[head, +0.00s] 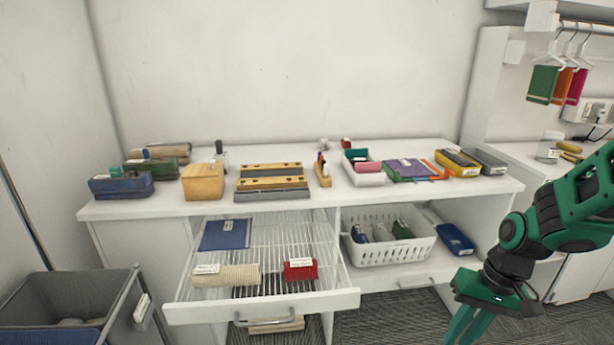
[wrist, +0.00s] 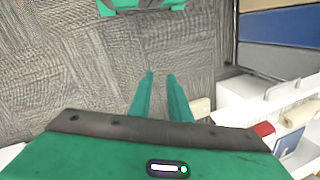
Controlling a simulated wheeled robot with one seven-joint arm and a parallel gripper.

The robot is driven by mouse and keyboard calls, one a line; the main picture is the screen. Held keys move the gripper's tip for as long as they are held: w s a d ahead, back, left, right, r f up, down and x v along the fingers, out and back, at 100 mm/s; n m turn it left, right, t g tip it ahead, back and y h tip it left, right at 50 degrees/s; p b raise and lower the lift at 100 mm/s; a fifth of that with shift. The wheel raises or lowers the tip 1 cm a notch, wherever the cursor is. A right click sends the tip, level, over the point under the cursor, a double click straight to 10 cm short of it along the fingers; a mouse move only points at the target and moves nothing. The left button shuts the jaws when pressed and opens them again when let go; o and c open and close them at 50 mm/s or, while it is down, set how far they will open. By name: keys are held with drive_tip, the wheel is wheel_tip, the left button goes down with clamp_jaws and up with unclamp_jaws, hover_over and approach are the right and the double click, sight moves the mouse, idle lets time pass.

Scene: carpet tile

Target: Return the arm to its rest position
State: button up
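My green arm reaches in from the right edge in the head view, bent at a black joint. My gripper (head: 466,328) hangs low at the bottom right, pointing down in front of the shelf unit, with its tips near the lower picture edge. In the wrist view my gripper (wrist: 161,75) shows two green fingers with a narrow gap between them. Carpet shows beyond the fingers and nothing is held. The gripper touches nothing that I can see.
A wire drawer (head: 345,298) is pulled out, holding a blue book, a beige roll and a red box. A white basket (head: 392,253) sits on the shelf beside it. A grey bin (head: 125,310) stands at left. The carpet (head: 400,325) is clear; a side counter (head: 530,152) stands at right.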

drive_tip(key=s+d+r+m+h, duration=0.2)
drive_tip(key=s+d+r+m, duration=0.1)
drive_tip(key=s+d+r, duration=0.6)
drive_tip(key=s+r, duration=0.2)
drive_tip(key=s, duration=0.1)
drive_tip(key=shift+s+d+r+m, duration=0.25)
drive_tip(key=shift+s+r+m, duration=0.05)
drive_tip(key=shift+s, duration=0.1)
drive_tip(key=shift+w+f, duration=0.25)
drive_tip(key=shift+w, duration=0.4)
